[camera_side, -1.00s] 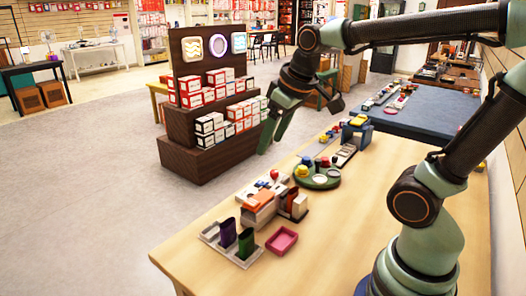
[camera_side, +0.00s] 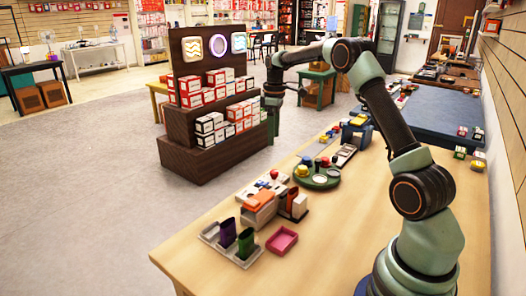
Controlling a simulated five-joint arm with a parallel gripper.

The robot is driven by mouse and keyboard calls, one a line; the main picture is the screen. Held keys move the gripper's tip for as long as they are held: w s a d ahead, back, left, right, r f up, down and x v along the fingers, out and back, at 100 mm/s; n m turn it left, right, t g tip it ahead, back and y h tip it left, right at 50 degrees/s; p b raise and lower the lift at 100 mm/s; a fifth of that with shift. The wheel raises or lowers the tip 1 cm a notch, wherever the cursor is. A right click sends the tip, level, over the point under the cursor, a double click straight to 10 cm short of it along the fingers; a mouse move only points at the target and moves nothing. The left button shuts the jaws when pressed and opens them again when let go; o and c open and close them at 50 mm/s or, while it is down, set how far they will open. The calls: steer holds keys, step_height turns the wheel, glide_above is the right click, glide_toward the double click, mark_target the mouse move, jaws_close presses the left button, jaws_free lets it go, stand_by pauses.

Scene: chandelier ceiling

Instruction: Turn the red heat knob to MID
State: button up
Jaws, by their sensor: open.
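Another small red piece (camera_side: 324,161) shows on the round green tray (camera_side: 318,181). My gripper (camera_side: 272,130) hangs pointing down, high above and beyond the table's far left edge, in front of the display shelf. It is open, with nothing seen in it, and apart from all the objects.
A grey tray with purple and green upright pieces (camera_side: 228,233) and a pink square dish (camera_side: 282,240) lie at the near left. A blue block (camera_side: 357,132) stands behind the green tray.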

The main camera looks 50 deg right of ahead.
mark_target(274, 171)
steer(key=f, duration=0.8)
steer(key=d+f, duration=0.1)
steer(key=f, duration=0.4)
steer(key=shift+f, duration=0.1)
steer(key=shift+c, duration=0.4)
jaws_close()
